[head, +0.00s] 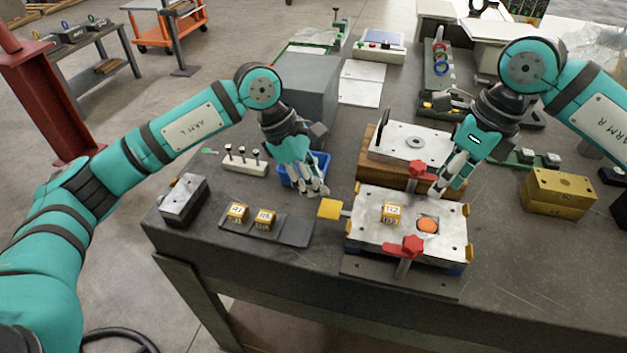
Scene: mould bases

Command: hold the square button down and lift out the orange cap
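The mould base (375,235) is a pale metal block on a dark plate near the front of the bench. The orange cap (428,226) sits in a round recess in its top, right of the middle. The yellow square button (330,209) sticks out at the block's left side. My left gripper (320,192) points down just above and left of the button, apart from it as far as I can see. My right gripper (440,193) points down over the block's back edge, behind the cap. Neither gripper visibly holds anything; their finger gaps are too small to judge.
Red-handled clamps (406,246) stand at the block's front and back. A yellow marked cube (391,213) lies on its top. A dark tray (285,229) with two similar cubes is left, a blue bin (318,160) behind my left gripper. Bench space front right is clear.

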